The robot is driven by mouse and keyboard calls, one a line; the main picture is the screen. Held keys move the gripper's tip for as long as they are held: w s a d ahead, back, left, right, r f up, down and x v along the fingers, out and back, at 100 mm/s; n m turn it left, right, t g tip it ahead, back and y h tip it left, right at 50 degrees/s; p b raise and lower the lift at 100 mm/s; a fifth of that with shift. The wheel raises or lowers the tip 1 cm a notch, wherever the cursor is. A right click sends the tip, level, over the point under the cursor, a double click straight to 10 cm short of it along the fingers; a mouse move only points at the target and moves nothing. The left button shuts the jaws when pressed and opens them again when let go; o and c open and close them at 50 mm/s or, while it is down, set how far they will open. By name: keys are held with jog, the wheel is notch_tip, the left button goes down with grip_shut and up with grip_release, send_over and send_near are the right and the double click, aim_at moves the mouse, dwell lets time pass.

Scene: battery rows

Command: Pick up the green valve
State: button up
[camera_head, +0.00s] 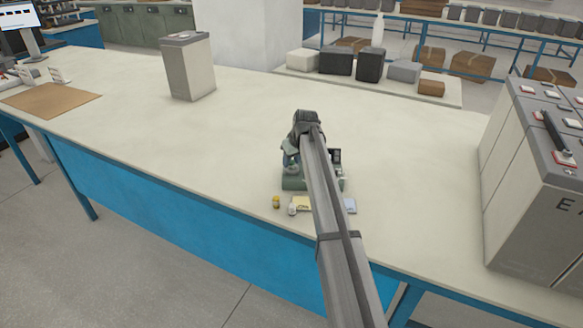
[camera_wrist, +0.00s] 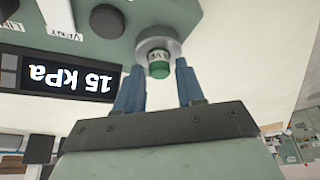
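The green valve (camera_wrist: 159,69) is a small capped cylinder with white lettering on a grey round collar, set on the face of a grey-green device (camera_wrist: 215,25). My gripper (camera_wrist: 160,76) is open in the wrist view, with one blue finger on each side of the valve's near end. The fingertips seem apart from the valve, and nothing is held. In the head view the device (camera_head: 293,183) sits on the table, partly hidden behind my arm. The valve cannot be made out there.
The device's display (camera_wrist: 68,77) reads 15 kPa, beside a dark knob (camera_wrist: 107,20). A yellow item (camera_head: 276,202) and other small items lie before the device on the pale table (camera_head: 130,110). Large battery cases (camera_head: 540,185) stand at right, another case (camera_head: 188,68) further back. The table's left-middle is clear.

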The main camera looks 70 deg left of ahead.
aim_at(292, 162)
grip_shut()
notch_tip(292, 162, up, 14)
jog(key=shift+r, duration=0.25)
dwell(1.7)
